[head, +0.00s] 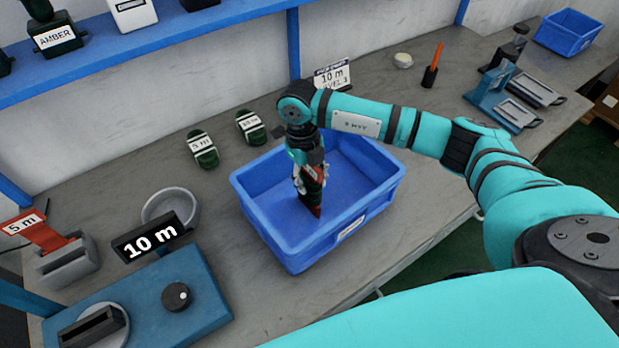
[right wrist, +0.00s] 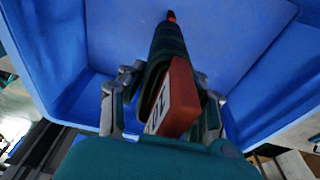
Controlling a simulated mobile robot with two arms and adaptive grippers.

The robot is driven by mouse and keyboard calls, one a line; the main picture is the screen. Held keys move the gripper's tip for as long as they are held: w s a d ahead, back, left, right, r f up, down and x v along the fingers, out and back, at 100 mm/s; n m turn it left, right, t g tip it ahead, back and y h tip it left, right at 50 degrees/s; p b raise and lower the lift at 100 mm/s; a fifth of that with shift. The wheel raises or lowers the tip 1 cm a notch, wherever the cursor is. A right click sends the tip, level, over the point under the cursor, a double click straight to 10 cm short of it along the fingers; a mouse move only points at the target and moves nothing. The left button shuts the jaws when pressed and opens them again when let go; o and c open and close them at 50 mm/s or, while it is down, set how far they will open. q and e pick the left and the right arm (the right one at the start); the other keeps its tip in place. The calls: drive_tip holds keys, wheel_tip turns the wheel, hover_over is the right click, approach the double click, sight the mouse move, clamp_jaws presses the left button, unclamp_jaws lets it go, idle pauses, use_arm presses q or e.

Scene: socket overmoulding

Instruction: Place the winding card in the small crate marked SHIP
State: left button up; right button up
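The winding card (head: 315,210) is a red card wound with dark green cable. In the right wrist view the card (right wrist: 182,98) shows a red end with a white label, only partly readable, and a red tip at the far end. My right gripper (head: 310,182) points down inside the blue crate (head: 268,232), with its fingers (right wrist: 166,95) on both sides of the card, shut on it. The card hangs upright, low in the crate; whether its tip touches the floor I cannot tell. The crate's front label is too small to read. My left gripper is out of view.
Two dark green coils (head: 203,150) lie behind the crate. A blue machine (head: 150,300) with a "10 m" display (head: 150,238) and a red "5 m" card (head: 38,230) in a grey holder are at left. Another blue crate (head: 568,32) stands far right.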

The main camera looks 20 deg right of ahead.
drive_tip(key=shift+r, duration=0.2)
drive_tip(key=shift+w+r, duration=0.1)
drive_tip(key=shift+r, duration=0.2)
drive_tip(key=r+b, duration=0.1)
drive_tip(key=r, duration=0.2)
drive_tip(key=w+r+b, duration=0.1)
drive_tip(key=r, duration=0.3)
drive_tip(key=r+b, duration=0.1)
drive_tip(key=r, duration=0.2)
drive_tip(key=shift+w+a+r, duration=0.2)
drive_tip(key=shift+a, duration=0.05)
drive_tip(key=shift+r, duration=0.4)
drive_tip(key=shift+f, duration=0.1)
